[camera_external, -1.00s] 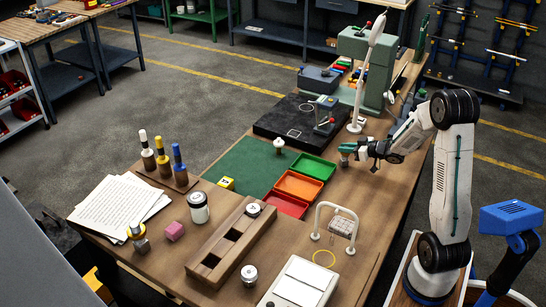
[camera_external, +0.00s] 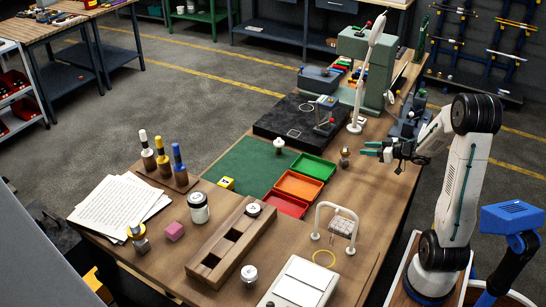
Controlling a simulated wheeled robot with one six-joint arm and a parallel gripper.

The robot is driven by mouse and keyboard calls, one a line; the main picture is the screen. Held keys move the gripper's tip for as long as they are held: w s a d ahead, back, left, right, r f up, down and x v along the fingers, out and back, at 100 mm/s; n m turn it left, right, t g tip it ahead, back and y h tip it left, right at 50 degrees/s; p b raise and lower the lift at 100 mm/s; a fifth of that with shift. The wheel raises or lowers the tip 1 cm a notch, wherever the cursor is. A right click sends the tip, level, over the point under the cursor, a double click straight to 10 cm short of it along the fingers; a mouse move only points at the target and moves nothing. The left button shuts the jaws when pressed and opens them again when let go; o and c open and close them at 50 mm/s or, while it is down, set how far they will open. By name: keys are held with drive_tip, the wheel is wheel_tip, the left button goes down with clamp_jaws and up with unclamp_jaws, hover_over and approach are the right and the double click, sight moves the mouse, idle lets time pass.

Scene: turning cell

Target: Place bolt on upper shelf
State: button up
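My gripper (camera_external: 366,149) is at the right side of the bench, with its two fingers spread apart and pointing left. Nothing shows between them. I cannot tell for sure whether this piece is the bolt. No upper shelf can be made out with certainty.
Green (camera_external: 314,167), orange (camera_external: 299,186) and red (camera_external: 286,205) trays lie left of my gripper. A white lamp (camera_external: 355,125) and a green machine (camera_external: 377,75) stand behind it. A white wire arch (camera_external: 335,222) stands in front. Bare wood lies between.

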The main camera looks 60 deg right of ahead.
drive_tip(key=w+a+r+m+g+h, duration=0.1)
drive_tip(key=a+r+m+g+h, duration=0.1)
drive_tip(key=a+r+g+h, duration=0.45)
drive_tip(key=s+a+g+y, duration=0.1)
drive_tip(key=s+a, duration=0.3)
drive_tip(key=a, duration=0.3)
drive_tip(key=s+a+g+y, duration=0.1)
drive_tip(key=s+a+g, duration=0.1)
drive_tip(key=a, duration=0.6)
drive_tip(key=shift+s+y, duration=0.35)
drive_tip(key=shift+s, duration=0.5)
drive_tip(key=shift+o, duration=0.3)
drive_tip(key=s+a+n+g+y, duration=0.2)
drive_tip(key=s+a+g+y, duration=0.2)
drive_tip(key=s+a, duration=0.8)
drive_tip(key=shift+a+f, duration=0.45)
drive_tip(key=shift+w+d, duration=0.1)
